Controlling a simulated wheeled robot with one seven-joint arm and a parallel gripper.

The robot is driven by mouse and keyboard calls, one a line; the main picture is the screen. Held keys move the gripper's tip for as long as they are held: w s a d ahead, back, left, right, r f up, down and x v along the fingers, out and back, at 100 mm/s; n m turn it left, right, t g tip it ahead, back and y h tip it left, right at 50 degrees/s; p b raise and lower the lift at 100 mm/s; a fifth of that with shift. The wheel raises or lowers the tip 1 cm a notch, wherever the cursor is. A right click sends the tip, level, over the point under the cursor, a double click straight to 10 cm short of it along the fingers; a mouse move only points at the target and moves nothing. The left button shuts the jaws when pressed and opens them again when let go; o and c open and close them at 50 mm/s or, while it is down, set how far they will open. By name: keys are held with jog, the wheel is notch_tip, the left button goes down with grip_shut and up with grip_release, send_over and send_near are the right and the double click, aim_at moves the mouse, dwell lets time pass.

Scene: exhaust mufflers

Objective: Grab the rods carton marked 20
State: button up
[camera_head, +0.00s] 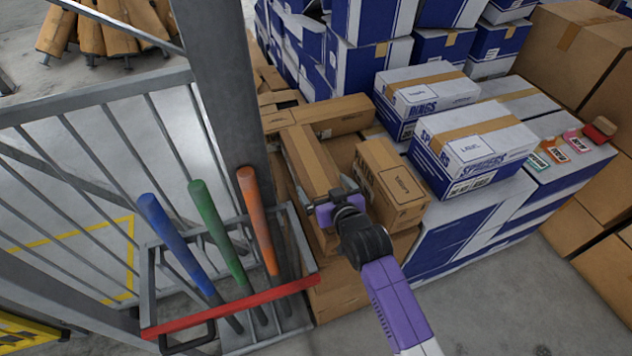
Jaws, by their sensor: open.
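My gripper (333,196) is open, over the near end of a long brown carton (310,158) with a tan tape strip. I cannot tell whether it touches this carton. A shorter brown carton (402,184) with a label on top and dark print on its side stands just right of my gripper. The print on both is too small or hidden, so I cannot read a 20 or the word rods. Part of the long carton is hidden by my gripper and wrist.
A rack (235,322) holds blue (175,240), green (218,235) and orange (257,215) rods, left of the cartons. White-blue boxes marked RINGS (425,92) and SPRINGERS or similar (470,145) stand right. A grey post (225,90) rises behind the rack. Grey floor lies clear at the lower right.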

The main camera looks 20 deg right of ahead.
jog(key=shift+x, duration=0.85)
